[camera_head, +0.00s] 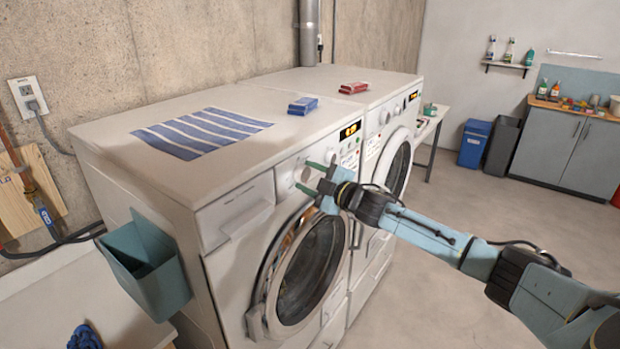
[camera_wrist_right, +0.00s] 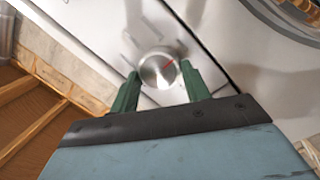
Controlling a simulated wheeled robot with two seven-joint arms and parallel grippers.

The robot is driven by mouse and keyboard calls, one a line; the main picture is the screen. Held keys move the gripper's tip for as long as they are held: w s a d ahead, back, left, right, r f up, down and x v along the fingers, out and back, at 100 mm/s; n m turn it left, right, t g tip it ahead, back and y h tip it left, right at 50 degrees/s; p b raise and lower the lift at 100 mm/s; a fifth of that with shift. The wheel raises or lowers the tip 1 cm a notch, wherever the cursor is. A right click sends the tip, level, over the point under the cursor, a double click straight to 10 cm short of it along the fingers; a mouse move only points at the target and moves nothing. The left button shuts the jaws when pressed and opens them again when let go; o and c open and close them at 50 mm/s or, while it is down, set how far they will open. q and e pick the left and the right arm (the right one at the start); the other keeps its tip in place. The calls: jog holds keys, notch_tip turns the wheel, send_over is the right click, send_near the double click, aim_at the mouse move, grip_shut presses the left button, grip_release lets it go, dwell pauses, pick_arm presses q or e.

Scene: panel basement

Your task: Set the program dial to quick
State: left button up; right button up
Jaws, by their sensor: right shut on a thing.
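The front-loading washing machine (camera_head: 225,220) stands at the left, with its round door facing right. Its program dial (camera_wrist_right: 158,69) is a silver knob with a red pointer mark, seen in the right wrist view. My right gripper (camera_head: 311,178) is at the machine's control panel; its green fingers (camera_wrist_right: 158,85) are on either side of the dial and shut on it. The pointer mark aims up and to the right in the wrist view. The dial's labels cannot be read. In the head view the gripper partly covers the dial. My left gripper is not in view.
A second machine (camera_head: 392,150) stands right beside the first. A teal bin (camera_head: 150,270) hangs on the left side. The floor to the right is clear.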

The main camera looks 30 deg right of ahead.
jog(key=o, duration=1)
jog(key=shift+s, duration=0.1)
jog(key=b+v, duration=0.3)
jog(key=v, duration=1)
